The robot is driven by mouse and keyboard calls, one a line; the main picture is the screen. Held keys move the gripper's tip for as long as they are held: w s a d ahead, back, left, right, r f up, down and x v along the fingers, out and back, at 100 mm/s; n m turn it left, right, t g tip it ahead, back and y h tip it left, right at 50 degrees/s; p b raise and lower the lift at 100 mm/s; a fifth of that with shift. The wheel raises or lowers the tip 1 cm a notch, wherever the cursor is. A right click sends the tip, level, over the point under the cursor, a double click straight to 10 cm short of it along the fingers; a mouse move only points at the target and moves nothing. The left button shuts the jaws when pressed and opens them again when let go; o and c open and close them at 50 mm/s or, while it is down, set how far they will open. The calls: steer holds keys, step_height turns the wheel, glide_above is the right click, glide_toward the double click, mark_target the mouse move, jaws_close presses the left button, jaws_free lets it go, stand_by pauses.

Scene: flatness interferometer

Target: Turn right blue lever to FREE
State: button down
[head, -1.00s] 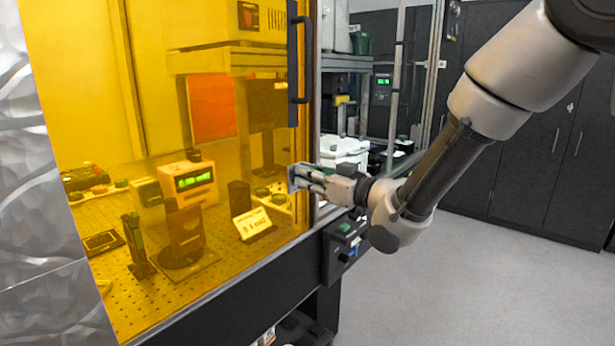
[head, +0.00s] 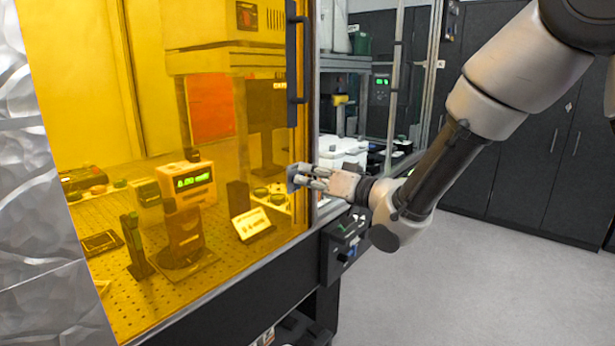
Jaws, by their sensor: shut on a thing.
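My gripper (head: 300,176) is at the right edge of the amber-panelled enclosure (head: 100,110), in front of its metal corner post. Its jaws are closed on a small blue-grey flat piece (head: 293,178) at the fingertips. The piece is too small, and too much covered by the fingers, for me to tell whether it is the right blue lever. No FREE marking can be read, and no other blue lever can be made out.
A black vertical door handle (head: 298,60) is above my gripper. A dark control box (head: 345,240) with a green button juts out below it. Behind the amber panel are a lit display unit (head: 188,182) and a sign plate (head: 252,223). Open floor (head: 470,290) lies to the right.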

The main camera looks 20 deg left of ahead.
steer(key=m, duration=0.4)
steer(key=f+m, duration=0.1)
steer(key=m, duration=0.3)
steer(key=w+m, duration=0.1)
steer(key=m, duration=0.2)
steer(key=shift+d+f+m, duration=0.15)
steer(key=shift+d+m, duration=0.05)
steer(key=shift+m, duration=0.2)
stand_by(0.3)
steer(key=c, duration=1.6)
jaws_free()
steer(key=shift+d+f, duration=0.1)
steer(key=v, duration=0.7)
steer(key=shift+d, duration=0.15)
steer(key=shift+s, duration=0.1)
